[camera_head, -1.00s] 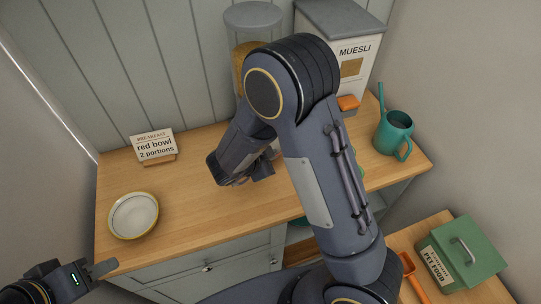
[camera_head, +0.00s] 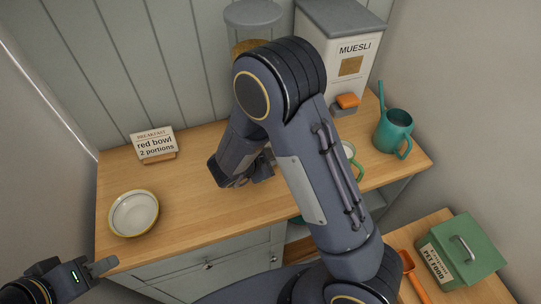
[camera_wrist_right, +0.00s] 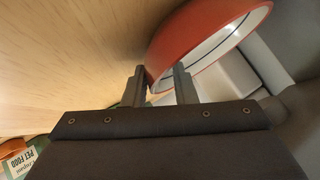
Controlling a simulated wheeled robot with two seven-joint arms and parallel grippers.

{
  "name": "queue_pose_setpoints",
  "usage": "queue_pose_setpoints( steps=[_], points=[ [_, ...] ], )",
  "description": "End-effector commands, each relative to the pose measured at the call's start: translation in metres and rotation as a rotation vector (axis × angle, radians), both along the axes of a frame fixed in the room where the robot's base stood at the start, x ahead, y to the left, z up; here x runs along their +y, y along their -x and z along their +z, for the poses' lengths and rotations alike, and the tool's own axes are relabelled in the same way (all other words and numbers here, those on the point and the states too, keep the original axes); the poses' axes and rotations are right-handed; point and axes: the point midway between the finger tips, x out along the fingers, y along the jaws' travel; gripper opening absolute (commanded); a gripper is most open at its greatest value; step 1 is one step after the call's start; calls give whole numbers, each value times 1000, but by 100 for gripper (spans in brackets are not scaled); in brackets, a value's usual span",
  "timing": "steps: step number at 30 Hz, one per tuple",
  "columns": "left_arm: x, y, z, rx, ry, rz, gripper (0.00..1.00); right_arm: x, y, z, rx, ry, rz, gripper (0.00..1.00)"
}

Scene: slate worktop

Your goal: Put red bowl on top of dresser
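The red bowl (camera_wrist_right: 205,35), red outside and white inside, shows in the right wrist view just beyond the fingers. Its near edge appears in the gap between them; I cannot tell if they touch it. My right gripper (camera_wrist_right: 160,85) has its two fingers apart. In the head view the right gripper (camera_head: 262,170) is over the middle of the dresser top, and the red bowl is hidden, likely by my right arm. The dresser (camera_head: 200,220) has a wooden top and grey front. My left gripper (camera_head: 104,266) is at the lower left, near the dresser's front corner.
A white bowl with yellow rim (camera_head: 133,214) and a sign (camera_head: 153,144) stand at the left. Behind are a jar (camera_head: 253,18) and a muesli box (camera_head: 340,45). A teal watering can (camera_head: 394,131) stands right. A green pet food box (camera_head: 465,255) sits on a lower surface.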

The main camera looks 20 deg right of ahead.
Motion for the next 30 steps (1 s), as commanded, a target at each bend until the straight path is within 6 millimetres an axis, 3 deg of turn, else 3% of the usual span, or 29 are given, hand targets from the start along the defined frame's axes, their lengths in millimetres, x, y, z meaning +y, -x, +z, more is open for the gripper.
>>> queue_pose_setpoints(
  steps=[5,18,26,30],
  points=[
    [0,0,1,0,0,0,36,13,6,14,-4,-2,3,25],
    [0,0,-1,0,0,0,36,72,40,67,-3,-1,2,25],
    [0,0,-1,0,0,0,36,82,47,77,-1,-2,1,25],
    [0,0,0,0,0,0,36,80,29,85,-47,-81,59,25]
  ],
)
